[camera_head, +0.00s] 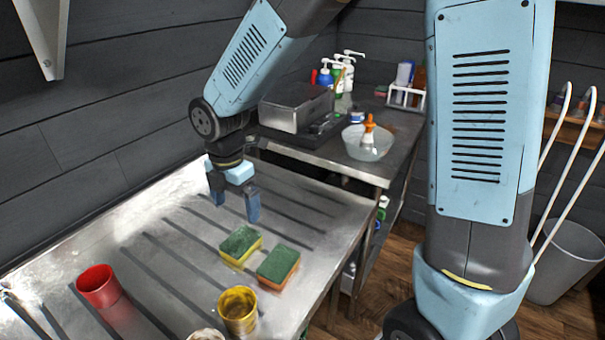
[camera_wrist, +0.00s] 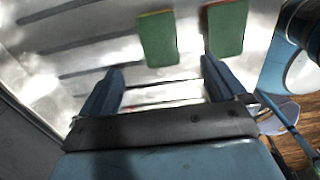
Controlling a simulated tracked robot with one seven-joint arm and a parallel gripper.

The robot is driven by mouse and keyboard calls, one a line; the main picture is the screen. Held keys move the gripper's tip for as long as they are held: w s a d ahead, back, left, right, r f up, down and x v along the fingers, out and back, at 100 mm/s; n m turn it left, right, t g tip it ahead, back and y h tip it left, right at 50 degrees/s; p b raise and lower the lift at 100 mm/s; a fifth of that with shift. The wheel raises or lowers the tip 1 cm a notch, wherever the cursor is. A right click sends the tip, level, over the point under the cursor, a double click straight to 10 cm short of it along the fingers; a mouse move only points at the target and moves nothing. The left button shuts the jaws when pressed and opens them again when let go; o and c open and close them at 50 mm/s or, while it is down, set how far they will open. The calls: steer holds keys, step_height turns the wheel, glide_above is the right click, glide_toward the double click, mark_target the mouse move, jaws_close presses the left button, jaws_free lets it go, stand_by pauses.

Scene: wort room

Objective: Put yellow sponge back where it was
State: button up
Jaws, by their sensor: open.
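A yellow sponge with a green top (camera_head: 240,247) lies on the metal draining counter, left of an orange sponge with a green top (camera_head: 278,266). My gripper (camera_head: 235,208) is open and empty above the counter, behind the yellow sponge in the head view. In the wrist view the space between its fingers (camera_wrist: 161,80) holds only bare counter. Both sponges appear clear of the fingers.
A red cup (camera_head: 98,286) and a yellow cup (camera_head: 238,309) stand on the ribbed metal counter (camera_head: 165,237). A second table at the back holds a metal box (camera_head: 296,107), a bowl with an orange-topped bottle (camera_head: 367,141) and several pump bottles. A grey bin (camera_head: 566,262) stands right.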

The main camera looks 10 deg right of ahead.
steer(key=d+r+m+t, duration=0.2)
steer(key=d+r+m, duration=0.55)
steer(key=d, duration=0.25)
steer(key=s+d+r+m+t, duration=0.1)
steer(key=s+d+r+m, duration=0.4)
steer(key=d+m, duration=0.5)
steer(key=s+d+r+m+t, duration=0.2)
steer(key=s+d+r+m, duration=0.3)
steer(key=d+m, duration=0.5)
steer(key=shift+s+r+t, duration=0.3)
steer(key=shift+s+r, duration=0.1)
steer(key=shift+s, duration=0.2)
steer(key=shift+m, duration=0.25)
